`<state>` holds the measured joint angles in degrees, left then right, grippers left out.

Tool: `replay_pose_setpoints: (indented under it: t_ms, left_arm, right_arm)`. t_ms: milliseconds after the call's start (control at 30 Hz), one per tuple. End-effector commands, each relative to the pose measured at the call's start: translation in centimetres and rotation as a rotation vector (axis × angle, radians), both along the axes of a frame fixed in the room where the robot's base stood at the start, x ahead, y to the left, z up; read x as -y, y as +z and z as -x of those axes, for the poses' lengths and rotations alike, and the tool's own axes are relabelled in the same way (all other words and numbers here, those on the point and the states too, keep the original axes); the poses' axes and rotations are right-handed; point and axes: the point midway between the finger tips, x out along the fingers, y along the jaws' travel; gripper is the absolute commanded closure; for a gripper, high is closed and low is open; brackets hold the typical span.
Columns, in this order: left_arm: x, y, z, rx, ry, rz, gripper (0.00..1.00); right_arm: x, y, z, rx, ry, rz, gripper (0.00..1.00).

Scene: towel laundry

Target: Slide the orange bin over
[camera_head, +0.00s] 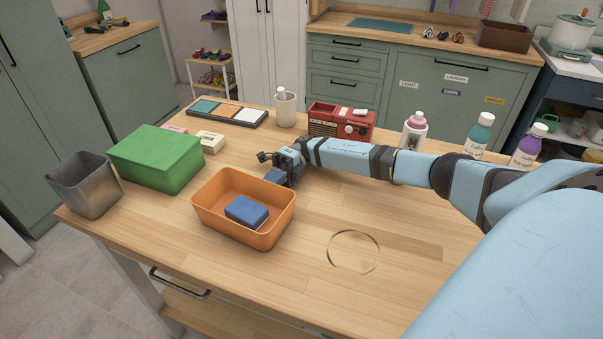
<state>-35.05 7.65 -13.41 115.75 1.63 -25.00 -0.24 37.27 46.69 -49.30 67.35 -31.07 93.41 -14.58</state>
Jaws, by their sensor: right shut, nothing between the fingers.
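The orange bin (268,239) stands upright on the wooden table, left of the picture's middle and near the front edge. A blue block (246,211) lies inside it. My right gripper (272,168) is at the bin's far right corner, reached by my light blue arm from the right. Its fingers are shut with nothing between them. I cannot tell whether it touches the bin's rim. My left gripper is not in view.
A green box (157,158) and a grey metal bin (84,186) stand left of the orange bin. A round ring mark (353,252) lies on clear table to the right.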

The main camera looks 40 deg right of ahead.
Motion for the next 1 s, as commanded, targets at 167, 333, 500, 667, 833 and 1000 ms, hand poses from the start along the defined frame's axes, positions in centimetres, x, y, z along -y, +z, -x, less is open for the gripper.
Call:
replay_pose_setpoints:
  t_ms: [167, 333, 500, 667, 833, 1000]
  left_arm:
    - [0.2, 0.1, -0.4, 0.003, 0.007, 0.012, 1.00]
    - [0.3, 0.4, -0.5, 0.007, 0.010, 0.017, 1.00]
    - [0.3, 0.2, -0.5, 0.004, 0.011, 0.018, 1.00]
    - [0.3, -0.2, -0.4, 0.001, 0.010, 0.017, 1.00]
    - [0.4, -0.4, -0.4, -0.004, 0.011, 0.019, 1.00]
    - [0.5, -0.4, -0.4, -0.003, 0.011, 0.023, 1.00]
  right_arm:
    - [-1.1, 0.1, -0.7, 0.001, 0.000, 0.000, 1.00]
    - [-1.1, 0.2, -0.7, 0.000, -0.001, 0.000, 1.00]
    - [-1.1, 0.1, -0.6, 0.000, -0.001, 0.000, 1.00]
    - [-1.2, 0.0, -0.6, 0.000, -0.001, 0.000, 1.00]
    - [-1.2, 2.9, -0.6, 0.005, -0.001, 0.001, 1.00]
    - [-1.2, 7.1, -0.6, 0.005, 0.000, 0.001, 1.00]
